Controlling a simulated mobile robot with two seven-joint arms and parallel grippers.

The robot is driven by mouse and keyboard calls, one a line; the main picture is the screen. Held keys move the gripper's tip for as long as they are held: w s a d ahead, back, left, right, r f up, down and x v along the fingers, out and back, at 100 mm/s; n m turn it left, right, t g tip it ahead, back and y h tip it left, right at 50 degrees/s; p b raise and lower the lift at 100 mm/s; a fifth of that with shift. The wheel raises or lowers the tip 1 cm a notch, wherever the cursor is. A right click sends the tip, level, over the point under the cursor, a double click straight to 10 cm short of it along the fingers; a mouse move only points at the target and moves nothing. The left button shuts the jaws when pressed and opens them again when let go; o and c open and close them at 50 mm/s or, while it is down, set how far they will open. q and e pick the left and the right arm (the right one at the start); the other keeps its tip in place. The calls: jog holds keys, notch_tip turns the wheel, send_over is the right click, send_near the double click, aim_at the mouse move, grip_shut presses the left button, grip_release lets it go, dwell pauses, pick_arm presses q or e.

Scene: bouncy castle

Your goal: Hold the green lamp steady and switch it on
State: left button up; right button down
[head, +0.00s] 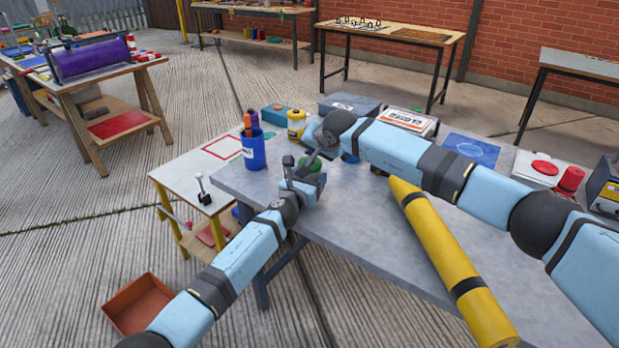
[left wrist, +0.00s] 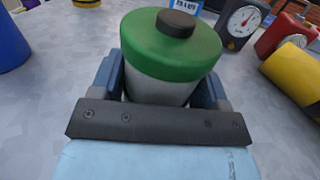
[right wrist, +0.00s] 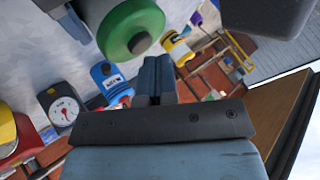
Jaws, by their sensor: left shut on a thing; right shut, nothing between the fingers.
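The green lamp has a grey-white body (left wrist: 158,88) and a green cap (left wrist: 150,42) with a black button (left wrist: 177,22) on top. In the head view its green cap (head: 312,164) shows on the grey table, partly hidden by the grippers. My left gripper (head: 303,180) is shut around the lamp's body, one finger on each side in the left wrist view. My right gripper (right wrist: 155,65) is shut and empty. Its tips (head: 314,154) are near the cap and button; I cannot tell if they touch. No glow shows on the cap.
A blue cup of markers (head: 253,152) stands left of the lamp on the grey table (head: 370,225). A yellow bottle (head: 297,124) is behind. A large yellow-and-black tube (head: 450,260) lies to the right. A dial gauge (left wrist: 240,22) shows beyond the lamp in the left wrist view.

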jog(key=shift+f, duration=0.25)
dwell(0.3)
jog(key=shift+r, duration=0.45)
jog(key=shift+r, duration=0.1)
jog(key=shift+r, duration=2.95)
pick_arm(q)
jog(key=o, duration=1.2)
